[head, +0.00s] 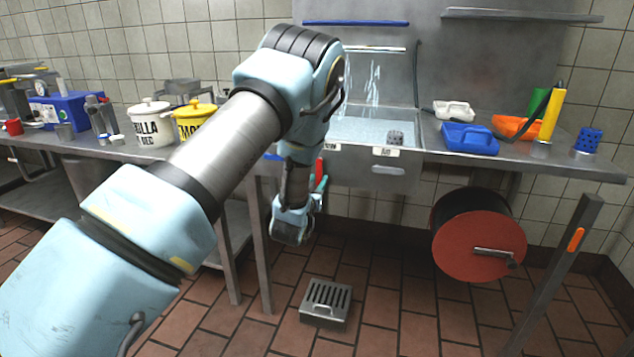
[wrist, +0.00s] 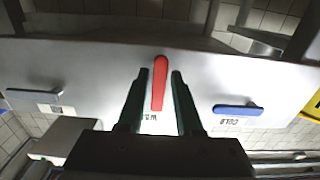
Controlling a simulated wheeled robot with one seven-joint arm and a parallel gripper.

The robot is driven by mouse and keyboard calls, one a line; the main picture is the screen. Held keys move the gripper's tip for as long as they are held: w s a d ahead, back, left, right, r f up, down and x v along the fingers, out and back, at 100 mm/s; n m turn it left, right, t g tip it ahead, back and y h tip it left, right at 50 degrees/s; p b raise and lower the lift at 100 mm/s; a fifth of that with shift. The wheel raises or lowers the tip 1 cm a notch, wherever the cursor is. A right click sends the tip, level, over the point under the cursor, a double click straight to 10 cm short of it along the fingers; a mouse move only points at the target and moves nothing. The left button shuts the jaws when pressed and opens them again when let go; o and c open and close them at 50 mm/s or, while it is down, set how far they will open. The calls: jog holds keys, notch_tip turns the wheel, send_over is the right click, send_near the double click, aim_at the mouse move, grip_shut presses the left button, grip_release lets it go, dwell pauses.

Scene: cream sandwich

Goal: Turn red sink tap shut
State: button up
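The red tap lever (wrist: 160,82) stands out on the grey sink front in the wrist view, above an upside-down label that is partly covered. My gripper (wrist: 160,78) is open, with one dark green finger on each side of the lever and a narrow gap at each side. In the head view the red lever (head: 319,174) shows only in part beside my wrist, and my arm hides much of that area. Water streams (head: 372,80) fall into the sink (head: 365,130).
A blue lever (wrist: 237,109) with a cold label sits to the right in the wrist view, and a grey lever (wrist: 35,97) to the left. A red hose reel (head: 478,235) hangs below the counter. A floor drain box (head: 326,302) lies below.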

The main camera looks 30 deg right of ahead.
grip_shut()
dwell(1.1)
